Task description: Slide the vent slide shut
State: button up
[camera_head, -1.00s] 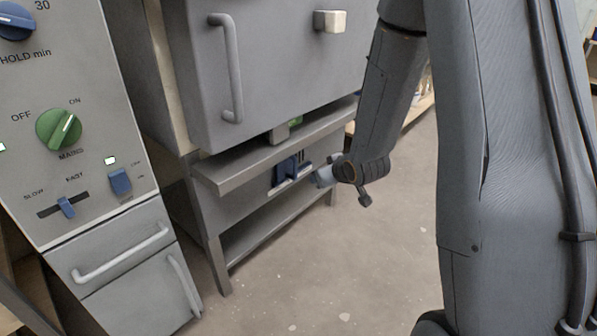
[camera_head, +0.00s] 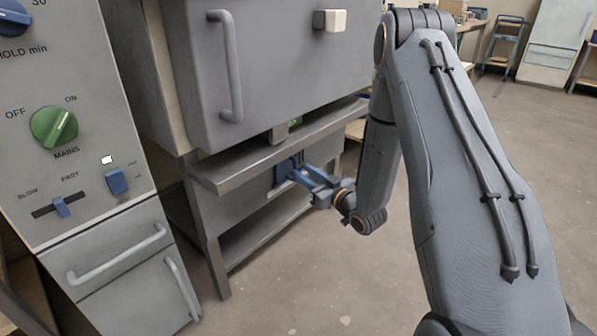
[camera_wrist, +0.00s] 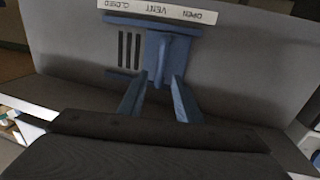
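The vent slide is a blue plate with an upright blue handle (camera_wrist: 158,62), below a white strip lettered upside down with CLOSED at left, VENT, and OPEN at right in the wrist view. Dark vent slots (camera_wrist: 129,50) show uncovered left of the handle, on the CLOSED side. In the head view the blue slide (camera_head: 286,169) sits on the panel under the kiln, partly hidden by my gripper (camera_head: 308,180). In the wrist view my gripper (camera_wrist: 157,88) is open. Its two fingertips stand apart, one on each side of the handle's lower end, with gaps showing.
A grey shelf ledge (camera_head: 250,163) juts out above the vent panel. The kiln door with its long handle (camera_head: 227,66) is above. A control panel with a green knob (camera_head: 54,127) stands at left. The floor (camera_head: 290,268) in front is clear.

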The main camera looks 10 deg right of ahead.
aim_at(296, 167)
jog(key=shift+b+x, duration=0.45)
jog(key=shift+x, duration=1.35)
grip_shut()
